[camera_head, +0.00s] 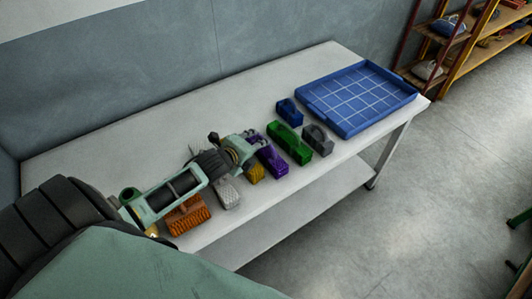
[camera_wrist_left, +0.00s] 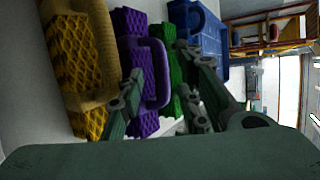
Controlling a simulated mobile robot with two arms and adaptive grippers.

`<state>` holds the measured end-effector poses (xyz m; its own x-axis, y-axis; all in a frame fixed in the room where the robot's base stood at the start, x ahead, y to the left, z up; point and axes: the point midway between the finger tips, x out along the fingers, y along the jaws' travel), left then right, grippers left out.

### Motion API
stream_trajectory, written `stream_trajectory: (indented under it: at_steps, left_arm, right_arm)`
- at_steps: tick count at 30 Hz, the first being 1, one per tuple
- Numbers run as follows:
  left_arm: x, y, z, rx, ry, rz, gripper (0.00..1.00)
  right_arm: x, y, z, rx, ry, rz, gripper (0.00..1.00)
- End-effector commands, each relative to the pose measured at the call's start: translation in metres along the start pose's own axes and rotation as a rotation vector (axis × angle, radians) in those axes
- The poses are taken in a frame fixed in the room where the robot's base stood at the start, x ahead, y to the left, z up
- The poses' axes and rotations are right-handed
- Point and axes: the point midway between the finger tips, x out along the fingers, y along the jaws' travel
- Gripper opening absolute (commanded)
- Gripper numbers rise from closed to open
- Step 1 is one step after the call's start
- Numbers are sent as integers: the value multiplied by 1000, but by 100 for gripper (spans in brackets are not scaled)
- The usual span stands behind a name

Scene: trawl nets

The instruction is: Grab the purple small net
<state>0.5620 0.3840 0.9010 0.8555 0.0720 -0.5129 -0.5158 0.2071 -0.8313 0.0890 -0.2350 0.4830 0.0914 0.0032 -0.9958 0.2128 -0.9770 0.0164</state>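The purple small net (camera_head: 271,161) lies on the white table between the yellow and green nets. It has a textured body and a raised loop handle. My left gripper (camera_head: 252,146) reaches over the table right by the purple net and covers part of it in the head view. In the left wrist view the purple net (camera_wrist_left: 136,60) stands just ahead of the gripper. The fingers of my left gripper (camera_wrist_left: 162,66) are apart, one on each side of the purple handle in that view. I cannot tell whether they touch it. My right gripper is not in view.
The yellow net (camera_head: 256,173) and green net (camera_head: 291,145) stand close on either side. Grey, orange and blue nets line the table (camera_head: 140,130) too. A blue tray (camera_head: 358,97) with a white grid sits at the right end. The table's back is clear.

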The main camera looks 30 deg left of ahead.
Motion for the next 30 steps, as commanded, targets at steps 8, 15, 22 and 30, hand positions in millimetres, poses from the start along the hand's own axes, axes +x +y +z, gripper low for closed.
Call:
stream_trajectory:
  at_steps: [8, 15, 22, 30]
  left_arm:
    - [34, -2, -4, -4, 0, 1, 32]
    - [48, -1, -5, -1, 1, 1, 32]
    - [48, -1, -5, -1, 1, 1, 28]
    - [48, -1, -5, -1, 1, 2, 5]
  right_arm:
    - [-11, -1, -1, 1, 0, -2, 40]
    - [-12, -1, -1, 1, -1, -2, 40]
    - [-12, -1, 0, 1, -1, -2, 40]
    - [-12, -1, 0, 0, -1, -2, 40]
